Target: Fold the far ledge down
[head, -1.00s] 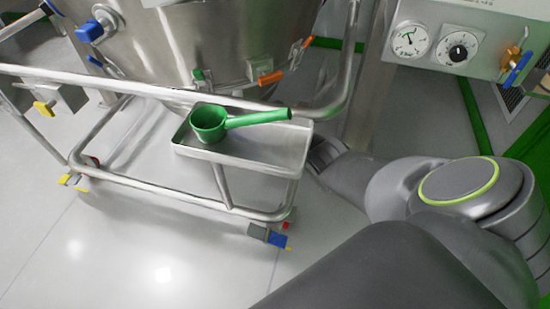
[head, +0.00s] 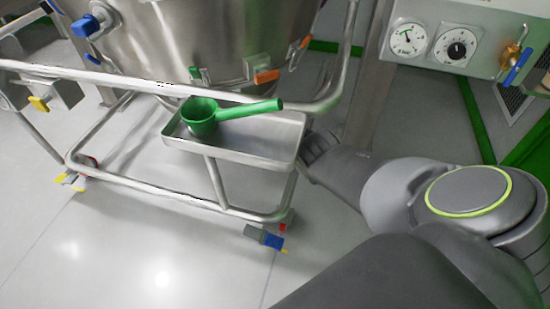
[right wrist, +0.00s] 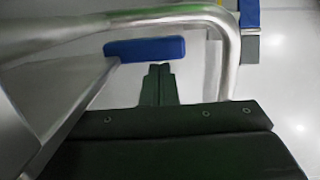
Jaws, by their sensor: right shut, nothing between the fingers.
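A metal ledge (head: 265,147), shaped like a shallow tray, stands out level from the rail of the wheeled frame around a steel vessel. A green scoop (head: 201,117) lies on it, its handle pointing right. My right gripper (head: 308,150) is at the ledge's right end, partly hidden behind it. In the right wrist view the closed dark fingertips (right wrist: 160,70) are just below a blue bar (right wrist: 145,50) on a metal strip. They hold nothing, and I cannot tell whether they touch the bar. My left gripper is out of view.
The steel vessel (head: 205,40) fills the area behind the ledge. A bent metal tube (right wrist: 232,45) runs close by my right fingers. A caster (head: 264,237) stands below the ledge, and a gauge panel (head: 435,40) is at the upper right. The front floor is clear.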

